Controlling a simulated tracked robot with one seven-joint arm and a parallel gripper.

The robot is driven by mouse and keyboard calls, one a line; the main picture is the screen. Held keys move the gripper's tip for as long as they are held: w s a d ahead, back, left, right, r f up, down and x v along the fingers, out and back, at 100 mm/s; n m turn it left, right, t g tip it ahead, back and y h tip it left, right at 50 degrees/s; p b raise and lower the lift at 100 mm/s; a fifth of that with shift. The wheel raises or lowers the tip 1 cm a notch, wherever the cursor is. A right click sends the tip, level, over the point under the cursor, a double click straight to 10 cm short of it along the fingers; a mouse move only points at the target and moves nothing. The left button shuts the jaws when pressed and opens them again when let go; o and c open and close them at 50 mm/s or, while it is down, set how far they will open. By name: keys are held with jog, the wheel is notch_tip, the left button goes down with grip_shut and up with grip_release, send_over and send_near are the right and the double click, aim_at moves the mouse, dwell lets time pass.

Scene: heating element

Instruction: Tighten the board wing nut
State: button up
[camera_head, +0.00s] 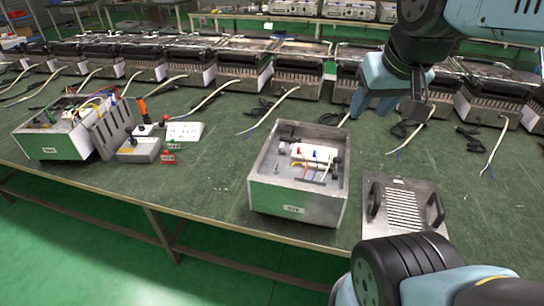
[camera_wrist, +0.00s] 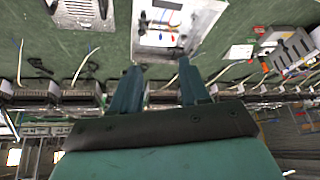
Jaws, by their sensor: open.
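An open grey metal box (camera_head: 295,207) stands on the green table in the middle of the head view. Inside it are a white block (camera_head: 313,153) with coloured wires and a few small metal parts. The box (camera_wrist: 207,28) also shows upside down at the top of the wrist view. The board wing nut is too small to make out for certain in either view. My gripper (camera_head: 386,112) is above the table, behind and to the right of the box. In the wrist view its two fingers (camera_wrist: 158,64) are apart with nothing between them.
A slotted metal panel with black handles (camera_head: 405,207) lies right of the box. At left are another open box (camera_head: 45,150) with wires, a grey block (camera_head: 139,150) and a white card (camera_head: 184,132). Several metal units with cables line the back.

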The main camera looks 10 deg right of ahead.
jog(key=m+g, duration=0.6)
jog(key=m, duration=3)
send_over(276, 170)
notch_tip(276, 170, down, 25)
notch_tip(276, 170, down, 13)
jog(key=shift+w+r, duration=0.1)
grip_shut()
